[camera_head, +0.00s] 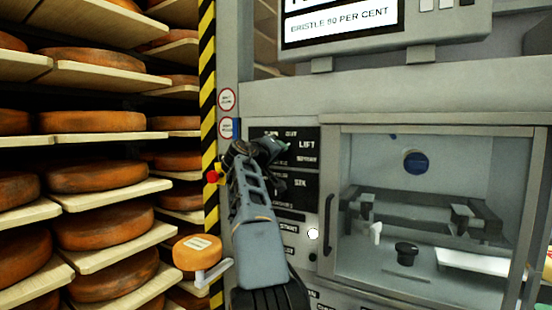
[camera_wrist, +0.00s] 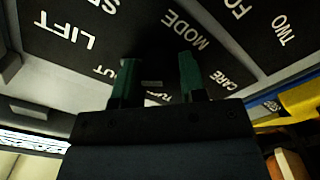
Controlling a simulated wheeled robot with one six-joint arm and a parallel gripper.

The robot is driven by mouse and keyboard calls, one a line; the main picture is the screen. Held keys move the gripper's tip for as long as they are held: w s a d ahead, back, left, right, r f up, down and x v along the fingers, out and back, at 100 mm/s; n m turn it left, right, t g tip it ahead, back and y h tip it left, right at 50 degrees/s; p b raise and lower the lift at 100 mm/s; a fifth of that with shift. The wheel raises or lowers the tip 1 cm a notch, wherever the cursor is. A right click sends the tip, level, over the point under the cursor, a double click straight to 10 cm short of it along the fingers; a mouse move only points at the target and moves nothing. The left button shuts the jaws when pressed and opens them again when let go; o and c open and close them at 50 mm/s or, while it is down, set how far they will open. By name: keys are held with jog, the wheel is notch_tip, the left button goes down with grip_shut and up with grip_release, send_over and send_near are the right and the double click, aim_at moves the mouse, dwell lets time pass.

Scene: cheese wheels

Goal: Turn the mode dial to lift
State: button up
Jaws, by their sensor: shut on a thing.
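The mode dial (camera_wrist: 152,74) is a dark knob on a black panel (camera_wrist: 225,50), barely distinct from it and largely hidden by the fingers. My gripper (camera_wrist: 160,82) is shut on it, one green-tipped finger on each side. I cannot tell which label the dial points to. The word LIFT (camera_wrist: 68,36) is at upper left of the dial in the wrist view and MODE (camera_wrist: 183,30) is at upper right. In the head view my gripper (camera_head: 278,150) is at the panel and hides the dial; LIFT (camera_head: 306,143) shows just right of it.
A glazed cabinet (camera_head: 420,220) with a handle (camera_head: 327,222) stands right of the panel. A display (camera_head: 340,22) hangs above. Shelves of cheese wheels (camera_head: 95,175) and a yellow-black striped post (camera_head: 207,90) are at left. A small cheese (camera_head: 197,252) sits low beside my arm.

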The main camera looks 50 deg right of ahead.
jog(key=shift+f+m+b, duration=0.15)
jog(key=shift+m+b, duration=0.25)
jog(key=shift+m, duration=0.7)
jog(key=o, duration=0.9)
jog(key=shift+a, duration=0.1)
jog(key=b+v, duration=0.4)
jog(key=v, duration=0.9)
jog(key=shift+a, duration=0.3)
